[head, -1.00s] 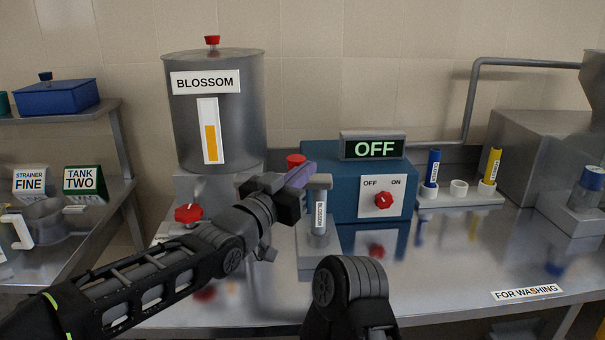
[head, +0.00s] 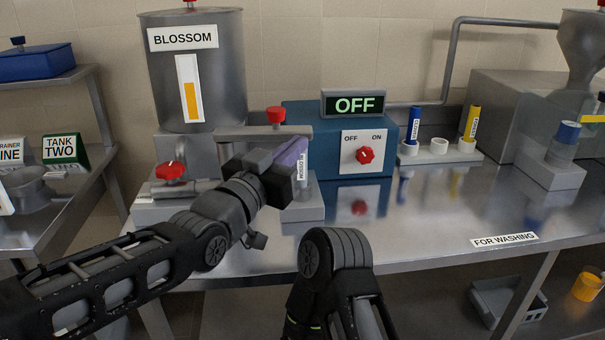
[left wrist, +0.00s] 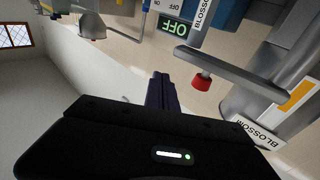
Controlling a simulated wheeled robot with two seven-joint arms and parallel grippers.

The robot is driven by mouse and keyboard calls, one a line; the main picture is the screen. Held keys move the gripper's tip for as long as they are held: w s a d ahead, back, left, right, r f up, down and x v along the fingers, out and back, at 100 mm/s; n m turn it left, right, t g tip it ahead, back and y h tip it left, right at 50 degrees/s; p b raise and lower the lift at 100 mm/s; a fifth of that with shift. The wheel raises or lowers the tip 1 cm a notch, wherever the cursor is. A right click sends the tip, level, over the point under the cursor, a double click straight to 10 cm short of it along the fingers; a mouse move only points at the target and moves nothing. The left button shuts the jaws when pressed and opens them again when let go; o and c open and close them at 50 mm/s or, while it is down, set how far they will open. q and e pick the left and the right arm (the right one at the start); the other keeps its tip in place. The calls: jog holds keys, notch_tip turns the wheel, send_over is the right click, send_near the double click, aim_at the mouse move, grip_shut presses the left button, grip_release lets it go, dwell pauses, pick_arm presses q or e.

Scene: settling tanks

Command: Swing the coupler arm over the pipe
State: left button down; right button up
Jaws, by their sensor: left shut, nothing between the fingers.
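The coupler arm (head: 240,132) is a grey horizontal bar with a red knob (head: 276,115) on top. It reaches from the front of the BLOSSOM tank to above a BLOSSOM-labelled upright tube (head: 303,170); whether they touch is unclear. The bar and its red knob (left wrist: 204,82) also show in the left wrist view (left wrist: 240,78). My left gripper (head: 292,152) has purple fingers, shut and empty. It is in front of and just below the bar, partly hiding the tube. Its fingers also show in the left wrist view (left wrist: 161,92). My right gripper is out of view.
The BLOSSOM tank (head: 230,75) stands behind, with a red valve (head: 170,171) low at its front. A blue box (head: 300,115) carries an OFF sign (head: 354,104) and a red knob. A rack (head: 440,154) holds blue and yellow tubes.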

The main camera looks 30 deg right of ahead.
pick_arm(q)
jog(key=s, duration=0.1)
jog(key=s+a, duration=0.1)
jog(key=s, duration=0.3)
jog(key=shift+a+f+b, duration=0.1)
jog(key=shift+a+b, duration=0.2)
